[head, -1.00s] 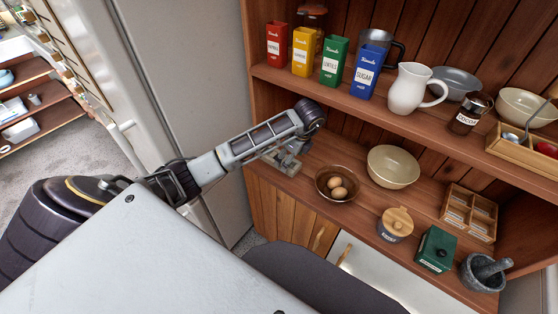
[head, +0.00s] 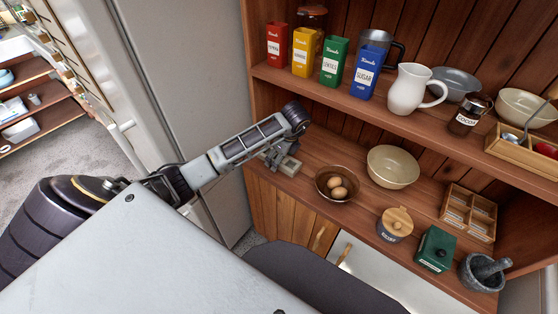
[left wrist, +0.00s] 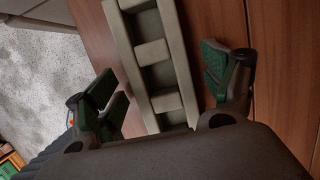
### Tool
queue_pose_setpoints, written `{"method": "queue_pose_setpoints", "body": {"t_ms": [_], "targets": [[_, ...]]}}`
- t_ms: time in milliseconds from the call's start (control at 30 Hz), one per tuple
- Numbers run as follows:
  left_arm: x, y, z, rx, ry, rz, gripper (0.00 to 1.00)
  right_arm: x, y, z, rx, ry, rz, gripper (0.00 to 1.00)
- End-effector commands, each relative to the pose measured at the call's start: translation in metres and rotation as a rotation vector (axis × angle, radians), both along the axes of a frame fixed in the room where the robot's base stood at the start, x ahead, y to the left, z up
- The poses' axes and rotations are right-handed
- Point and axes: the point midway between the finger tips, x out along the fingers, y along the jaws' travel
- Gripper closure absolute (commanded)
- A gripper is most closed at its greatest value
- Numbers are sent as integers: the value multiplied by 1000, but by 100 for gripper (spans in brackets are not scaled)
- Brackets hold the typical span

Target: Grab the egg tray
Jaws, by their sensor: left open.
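The egg tray is a narrow grey-beige tray with a row of square compartments (left wrist: 151,52), empty where I can see in the left wrist view. It lies on the wooden counter. In the head view its pale end (head: 289,166) shows at the counter's left end, partly hidden by my gripper. My left gripper (head: 275,155) is over it. In the left wrist view the open gripper (left wrist: 165,88) has one green-padded finger on each side of the tray, with a gap on the right. The tray's near end is hidden behind the gripper body. My right gripper is not in view.
Right of the tray stand a brown bowl with two eggs (head: 322,193), a cream bowl (head: 392,167), a lidded jar (head: 395,226), a green box (head: 436,250) and a wooden compartment box (head: 481,226). A shelf (head: 318,88) with tins and a jug overhangs the counter.

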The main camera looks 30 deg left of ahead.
Motion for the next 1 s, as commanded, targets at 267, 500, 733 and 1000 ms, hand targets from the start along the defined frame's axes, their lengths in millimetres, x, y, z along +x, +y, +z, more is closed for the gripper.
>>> {"method": "queue_pose_setpoints", "body": {"t_ms": [267,500,733,1000], "targets": [[0,0,0,0,0,0,24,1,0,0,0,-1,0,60],[0,0,0,0,0,0,55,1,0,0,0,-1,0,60],[0,0,1,0,0,0,69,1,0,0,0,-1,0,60],[0,0,4,0,-1,1,69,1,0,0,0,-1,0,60]]}}
